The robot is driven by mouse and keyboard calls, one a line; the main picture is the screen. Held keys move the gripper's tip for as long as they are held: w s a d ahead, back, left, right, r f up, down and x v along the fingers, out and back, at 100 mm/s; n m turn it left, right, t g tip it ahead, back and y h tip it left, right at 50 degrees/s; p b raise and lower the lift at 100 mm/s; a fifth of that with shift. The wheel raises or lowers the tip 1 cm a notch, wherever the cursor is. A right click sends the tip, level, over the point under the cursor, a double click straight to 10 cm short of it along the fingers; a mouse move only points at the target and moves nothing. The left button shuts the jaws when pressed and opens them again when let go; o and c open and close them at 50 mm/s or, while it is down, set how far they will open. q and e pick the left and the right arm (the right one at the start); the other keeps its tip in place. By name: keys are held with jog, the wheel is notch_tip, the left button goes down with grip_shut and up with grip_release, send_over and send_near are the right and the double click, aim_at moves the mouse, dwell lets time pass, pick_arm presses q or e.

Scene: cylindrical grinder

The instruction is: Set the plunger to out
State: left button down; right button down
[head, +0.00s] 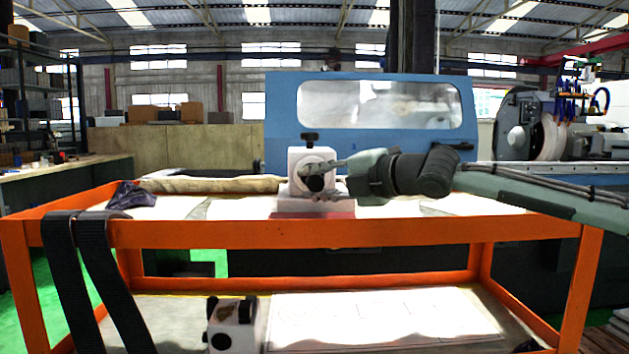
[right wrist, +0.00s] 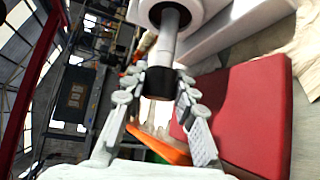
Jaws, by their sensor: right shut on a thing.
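The plunger is a grey metal shaft (right wrist: 170,36) with a black knob (right wrist: 160,81), reaching out of a white housing (right wrist: 192,14) in the right wrist view. A clear length of bare shaft shows between housing and knob. In the head view the white housing (head: 298,160) stands on the cart, with the black plunger knob (head: 316,183) on its front. My right gripper (head: 322,180) reaches in from the right at the knob. In the right wrist view my right gripper (right wrist: 158,84) has its fingers on both sides of the knob, shut on it. My left gripper is out of view.
The housing sits by a red pad (right wrist: 258,115) on the orange-framed cart (head: 300,233). A second small white block (head: 232,322) and a paper sheet (head: 380,325) lie on the lower shelf. A rolled cloth (head: 210,184) lies left of the housing. A blue machine (head: 280,105) stands behind.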

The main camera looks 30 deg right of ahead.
jog(key=shift+a, duration=0.15)
jog(key=c, duration=1.2)
grip_release()
jog(key=shift+s+r, duration=0.2)
jog(key=shift+s, duration=0.4)
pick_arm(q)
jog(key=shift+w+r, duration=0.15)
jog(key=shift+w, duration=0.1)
pick_arm(e)
jog(key=v, duration=1.1)
jog(key=shift+d+f, duration=0.15)
jog(key=shift+d, duration=0.05)
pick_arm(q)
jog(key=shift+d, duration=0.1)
